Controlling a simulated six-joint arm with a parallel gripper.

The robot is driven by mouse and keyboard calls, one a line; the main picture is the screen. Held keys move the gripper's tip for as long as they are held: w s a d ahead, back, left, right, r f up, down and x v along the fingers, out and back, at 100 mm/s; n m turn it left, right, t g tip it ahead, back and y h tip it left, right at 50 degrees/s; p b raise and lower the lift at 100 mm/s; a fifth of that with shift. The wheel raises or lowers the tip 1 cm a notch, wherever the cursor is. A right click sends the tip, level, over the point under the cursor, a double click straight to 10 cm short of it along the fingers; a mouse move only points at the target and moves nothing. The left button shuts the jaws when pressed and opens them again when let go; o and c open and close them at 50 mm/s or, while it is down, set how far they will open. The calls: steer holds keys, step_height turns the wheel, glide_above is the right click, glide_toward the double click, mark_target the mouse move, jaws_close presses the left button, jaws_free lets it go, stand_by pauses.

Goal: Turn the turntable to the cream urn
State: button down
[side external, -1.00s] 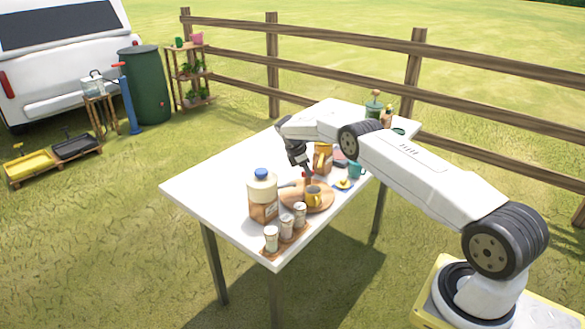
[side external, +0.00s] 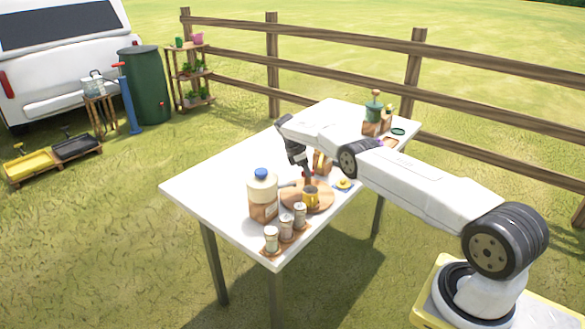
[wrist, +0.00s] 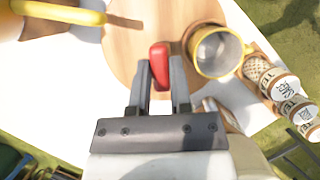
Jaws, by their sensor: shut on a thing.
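The turntable (side external: 325,204) is a round wooden disc near the front of the white table, and its pale top shows in the wrist view (wrist: 130,45). A yellow mug (side external: 311,199) stands on it; in the wrist view the mug (wrist: 216,50) is right of my fingers. My gripper (wrist: 160,72) is shut on a red upright handle (wrist: 159,56) over the disc. In the side view my gripper (side external: 306,180) is low at the turntable, its fingertips hard to make out. I cannot pick out a cream urn for certain.
A jug with a blue cap (side external: 262,194) stands left of the turntable. Several shakers (side external: 285,227) stand on a wooden tray at the front. A small plate (side external: 343,185) is on the right. A green container (side external: 374,110) stands at the far end. The table's left part is clear.

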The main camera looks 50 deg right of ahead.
stand_by(0.4)
steer(key=c, duration=0.5)
jaws_free()
steer(key=shift+c, duration=0.2)
steer(key=shift+v, duration=0.75)
step_height(320, 180, up, 8)
steer(key=shift+w+a+r, duration=0.2)
